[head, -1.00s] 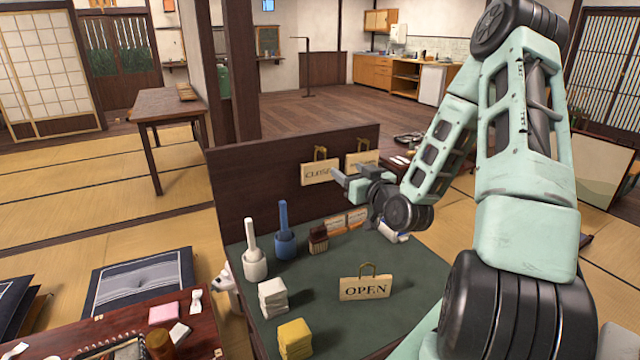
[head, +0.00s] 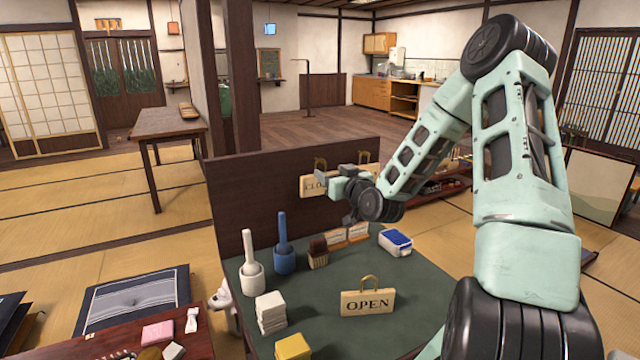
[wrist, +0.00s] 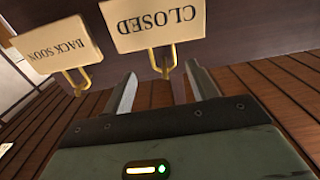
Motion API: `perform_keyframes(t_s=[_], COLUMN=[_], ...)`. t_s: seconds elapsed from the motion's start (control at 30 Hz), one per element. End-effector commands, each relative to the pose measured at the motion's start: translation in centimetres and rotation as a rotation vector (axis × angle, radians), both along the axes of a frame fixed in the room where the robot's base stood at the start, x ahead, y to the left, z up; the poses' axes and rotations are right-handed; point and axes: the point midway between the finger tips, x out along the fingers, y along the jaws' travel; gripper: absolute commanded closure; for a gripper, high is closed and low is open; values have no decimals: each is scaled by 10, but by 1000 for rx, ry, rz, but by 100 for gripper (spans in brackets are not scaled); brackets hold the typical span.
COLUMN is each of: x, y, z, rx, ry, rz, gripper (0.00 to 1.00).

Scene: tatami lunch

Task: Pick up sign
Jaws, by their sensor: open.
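A wooden CLOSED sign (head: 308,186) with a brass loop hangs on the dark panel, partly hidden by my gripper in the head view. In the wrist view the CLOSED sign (wrist: 155,22) appears upside down, its loop just beyond the fingertips. A BACK SOON sign (wrist: 58,45) hangs beside it, mostly hidden by my arm in the head view. An OPEN sign (head: 367,303) with a brass loop stands on the green tabletop. My gripper (wrist: 162,84) is open and empty, close in front of the CLOSED sign; it also shows in the head view (head: 325,178).
The green table (head: 330,335) holds a white mortar (head: 252,278), a blue mortar (head: 284,260), a brown brush (head: 318,252), small cards (head: 345,236), a blue-and-white box (head: 396,242), white cloths (head: 270,312) and yellow cloths (head: 293,347). The dark panel (head: 250,190) rises behind it.

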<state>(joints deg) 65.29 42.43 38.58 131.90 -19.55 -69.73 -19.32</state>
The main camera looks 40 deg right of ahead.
Motion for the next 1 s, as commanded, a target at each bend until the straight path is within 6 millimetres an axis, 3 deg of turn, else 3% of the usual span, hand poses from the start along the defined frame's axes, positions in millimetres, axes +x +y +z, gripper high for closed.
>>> perform_keyframes(t_s=[0.3, 0.6, 0.8, 1.0], x=[43, 47, 47, 47], y=[-6, -7, -7, -7], z=[-2, -3, -3, -3], rx=[2, 0, 0, 0], ry=[-1, 0, 0, -1], rz=[0, 0, 0, 0], gripper=[42, 42, 89, 89])
